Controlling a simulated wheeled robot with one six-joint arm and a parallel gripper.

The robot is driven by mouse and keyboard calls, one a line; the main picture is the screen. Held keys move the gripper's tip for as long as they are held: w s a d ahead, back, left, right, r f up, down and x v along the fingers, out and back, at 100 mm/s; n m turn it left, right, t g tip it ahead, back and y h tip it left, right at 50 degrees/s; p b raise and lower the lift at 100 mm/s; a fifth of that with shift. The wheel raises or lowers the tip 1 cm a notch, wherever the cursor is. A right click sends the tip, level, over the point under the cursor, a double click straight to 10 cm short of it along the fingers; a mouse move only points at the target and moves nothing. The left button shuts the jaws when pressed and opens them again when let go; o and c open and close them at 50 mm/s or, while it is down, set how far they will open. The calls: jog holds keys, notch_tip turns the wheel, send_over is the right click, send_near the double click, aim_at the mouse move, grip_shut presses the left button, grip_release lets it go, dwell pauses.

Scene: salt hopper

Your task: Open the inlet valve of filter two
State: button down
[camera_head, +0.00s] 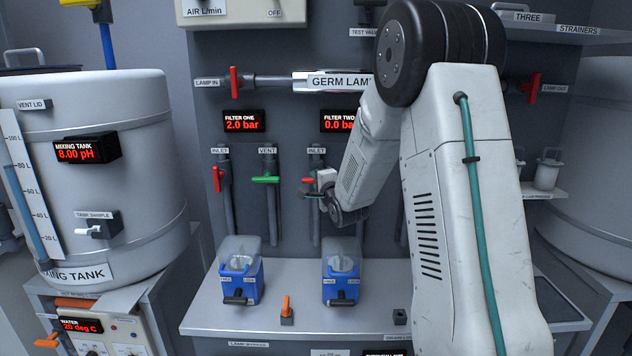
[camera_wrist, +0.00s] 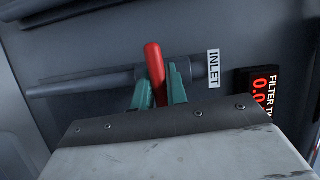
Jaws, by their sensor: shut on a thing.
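The red handle of filter two's inlet valve (camera_head: 308,181) shows only in part in the head view, beside its INLET label (camera_head: 317,151). In the wrist view the red handle (camera_wrist: 154,62) stands between the green fingers of my gripper (camera_wrist: 159,88), which is shut on it. The handle lies across its grey pipe (camera_wrist: 85,83), nearly at a right angle. My gripper (camera_head: 314,194) also shows small in the head view at the pipe. The filter two display (camera_head: 338,121) reads 0.0 bar and is partly covered by my arm.
Filter one's red inlet handle (camera_head: 217,178) stands along its pipe, and a green vent handle (camera_head: 265,179) lies crosswise between the two inlets. Filter one's display (camera_head: 244,121) reads 2.0 bar. Two blue filter housings (camera_head: 240,279) stand on the shelf below. My arm hides the panel's right part.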

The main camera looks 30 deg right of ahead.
jog(key=n+g, duration=0.1)
jog(key=n, duration=0.3)
jog(key=shift+g, duration=0.4)
jog(key=n+g+h, duration=0.1)
jog(key=n, duration=0.2)
jog(key=shift+a+g, duration=0.1)
jog(key=shift+g, duration=0.3)
jog(key=n+g+h, duration=0.1)
jog(key=n, duration=0.2)
jog(key=shift+g, duration=0.3)
jog(key=shift+n+g+h, duration=0.5)
jog(key=shift+n+h, duration=0.3)
jog(key=shift+n, duration=0.6)
jog(key=c, duration=1.4)
grip_release()
